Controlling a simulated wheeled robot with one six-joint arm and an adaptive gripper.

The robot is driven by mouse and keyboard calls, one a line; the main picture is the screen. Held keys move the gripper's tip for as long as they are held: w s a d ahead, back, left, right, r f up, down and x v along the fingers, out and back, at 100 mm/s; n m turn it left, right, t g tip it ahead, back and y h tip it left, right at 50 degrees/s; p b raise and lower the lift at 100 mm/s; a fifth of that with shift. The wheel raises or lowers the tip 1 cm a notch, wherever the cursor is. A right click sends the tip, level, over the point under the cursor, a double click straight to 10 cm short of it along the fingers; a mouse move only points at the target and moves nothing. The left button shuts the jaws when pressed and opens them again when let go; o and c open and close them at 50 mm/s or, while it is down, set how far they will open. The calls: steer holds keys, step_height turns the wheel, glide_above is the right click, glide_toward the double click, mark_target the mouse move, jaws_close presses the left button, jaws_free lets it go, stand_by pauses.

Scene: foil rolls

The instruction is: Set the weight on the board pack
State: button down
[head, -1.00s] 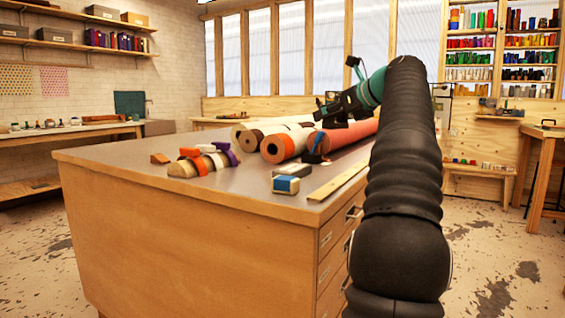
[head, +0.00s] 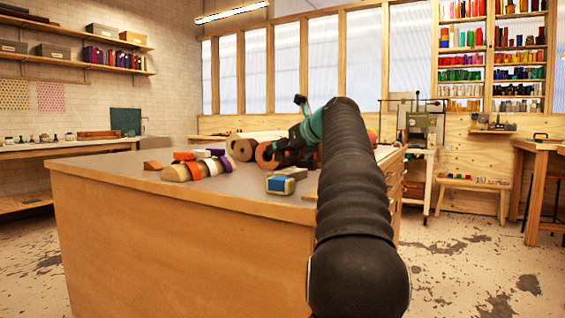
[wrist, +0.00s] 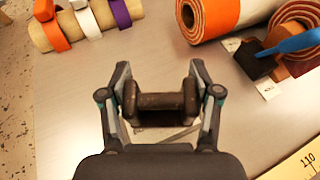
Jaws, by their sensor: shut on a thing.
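A dark brown, spool-shaped metal weight (wrist: 160,103) sits between the two fingers of my gripper (wrist: 160,100) in the wrist view, and the fingers are closed on its ends. The gripper appears to be above the grey tabletop. In the head view my gripper (head: 284,155) is over the worktable, in front of the rolls, and the weight cannot be made out there. A small blue and white block (head: 280,185) lies on the table below the gripper. I cannot tell which thing is the board pack.
Rolls (wrist: 215,16) lie beyond the gripper, beside a dark block (wrist: 254,62) with a blue handle. A tan bar with coloured bands (wrist: 75,24) lies at upper left. A yellow ruler (wrist: 295,163) lies at lower right. Bare tabletop (wrist: 65,100) shows at left.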

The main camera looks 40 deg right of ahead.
steer(key=shift+f+b, duration=0.4)
steer(key=shift+f, duration=0.75)
steer(key=shift+f, duration=0.1)
steer(key=shift+c, duration=1)
jaws_free()
steer(key=p+v, duration=0.1)
steer(key=v, duration=1.1)
